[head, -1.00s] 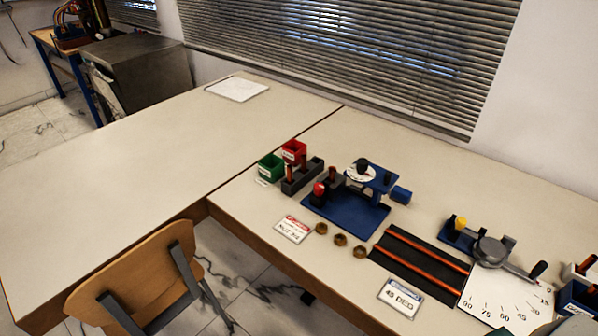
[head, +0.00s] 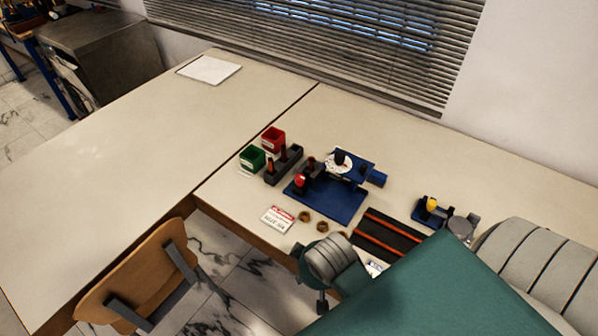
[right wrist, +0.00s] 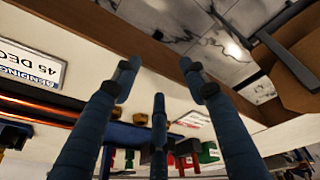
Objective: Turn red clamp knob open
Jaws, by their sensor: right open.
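The red clamp knob (head: 299,181) sits on the front left part of a blue gauge rig (head: 335,205) in the middle of the table. My right gripper (head: 308,278) is by the table's front edge, in front of the rig and apart from the knob. My arm hides part of the table behind it. In the right wrist view its fingers (right wrist: 158,82) are spread with nothing between them. The blue rig shows behind the fingers there, but I cannot pick out the knob surely. My left gripper is not in view.
Red (head: 273,138) and green (head: 252,158) bins and a dark peg block (head: 284,166) stand left of the rig. A label card (head: 278,219) and brass nuts (head: 305,216) lie in front. A black mat with orange rods (head: 390,234) is to the right. A chair (head: 140,275) stands front left.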

